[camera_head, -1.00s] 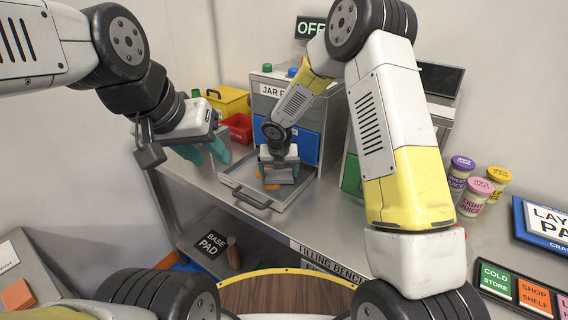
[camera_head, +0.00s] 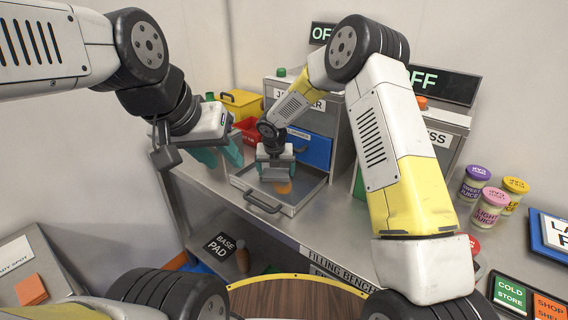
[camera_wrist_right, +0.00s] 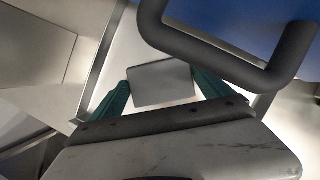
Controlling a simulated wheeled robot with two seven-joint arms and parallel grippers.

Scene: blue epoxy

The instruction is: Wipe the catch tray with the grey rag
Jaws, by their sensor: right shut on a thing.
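The catch tray (camera_head: 302,197) is a shallow metal tray with a dark front handle, on the bench below the jar machine. An orange patch (camera_head: 284,187) shows on its floor. My right gripper (camera_head: 275,174) is low over the tray, just behind and left of the patch. It is shut on the grey rag (camera_wrist_right: 160,84), which shows as a flat grey block between the teal fingers in the right wrist view. Whether the rag touches the tray floor I cannot tell. My left gripper (camera_head: 220,156) is open and empty, left of the tray above the bench edge.
A yellow bin (camera_head: 241,101) and a red bin (camera_head: 248,130) stand behind the left gripper. Several lidded jars (camera_head: 489,206) stand at the right. A base pad (camera_head: 219,246) lies on the lower shelf.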

